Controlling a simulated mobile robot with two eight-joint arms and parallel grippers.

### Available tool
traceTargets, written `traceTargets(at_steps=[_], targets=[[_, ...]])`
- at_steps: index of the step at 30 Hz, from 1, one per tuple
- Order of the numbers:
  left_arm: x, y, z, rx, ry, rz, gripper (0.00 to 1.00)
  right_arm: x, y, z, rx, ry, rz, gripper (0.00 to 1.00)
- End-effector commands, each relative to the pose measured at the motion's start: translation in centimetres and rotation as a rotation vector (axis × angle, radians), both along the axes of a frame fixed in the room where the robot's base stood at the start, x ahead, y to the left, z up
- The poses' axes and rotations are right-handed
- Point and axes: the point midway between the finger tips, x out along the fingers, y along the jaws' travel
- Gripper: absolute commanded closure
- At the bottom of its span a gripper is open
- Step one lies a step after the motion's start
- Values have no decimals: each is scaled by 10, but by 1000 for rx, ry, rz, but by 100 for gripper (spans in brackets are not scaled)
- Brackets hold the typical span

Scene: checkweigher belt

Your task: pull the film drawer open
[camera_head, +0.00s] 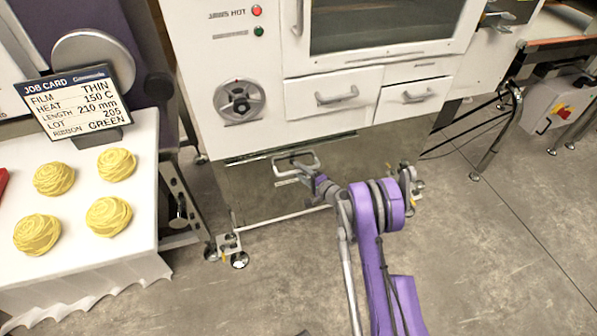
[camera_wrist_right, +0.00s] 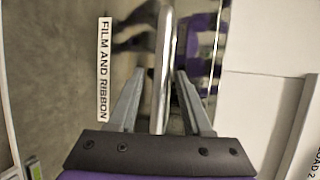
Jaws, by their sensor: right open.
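The film drawer is the low, dull metal front (camera_head: 245,190) at the bottom of the white machine; it looks closed. Its bar handle (camera_head: 303,160) shows near its top edge. In the right wrist view, the drawer front (camera_wrist_right: 60,60) carries a "FILM AND RIBBON" label (camera_wrist_right: 104,70). My right gripper (camera_head: 312,178) is at the handle. In the wrist view, its two fingers (camera_wrist_right: 160,78) are open, one on each side of the handle bar (camera_wrist_right: 161,100), with gaps visible. My left gripper is out of view.
Two white drawers with handles (camera_head: 337,96) (camera_head: 413,96) sit above the film drawer. A white table (camera_head: 75,205) with yellow rolls and a job card (camera_head: 82,98) stands at left. The floor (camera_head: 490,250) at right is clear.

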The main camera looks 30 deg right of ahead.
Motion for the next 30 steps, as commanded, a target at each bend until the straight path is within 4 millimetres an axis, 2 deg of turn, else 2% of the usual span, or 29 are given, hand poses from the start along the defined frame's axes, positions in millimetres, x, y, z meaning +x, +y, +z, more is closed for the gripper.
traceTargets(at_steps=[3, 11, 12, 20, 30], targets=[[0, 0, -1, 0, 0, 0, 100, 7, 1, -1, 0, 0, 0, 50], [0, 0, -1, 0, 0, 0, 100, 8, 1, -1, 0, 0, 0, 50], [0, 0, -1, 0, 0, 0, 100, 8, 1, -1, 0, 0, 0, 52], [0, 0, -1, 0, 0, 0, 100, 8, 1, -1, 0, 0, 0, 99], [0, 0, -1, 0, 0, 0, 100, 8, 1, -1, 0, 0, 0, 100]])
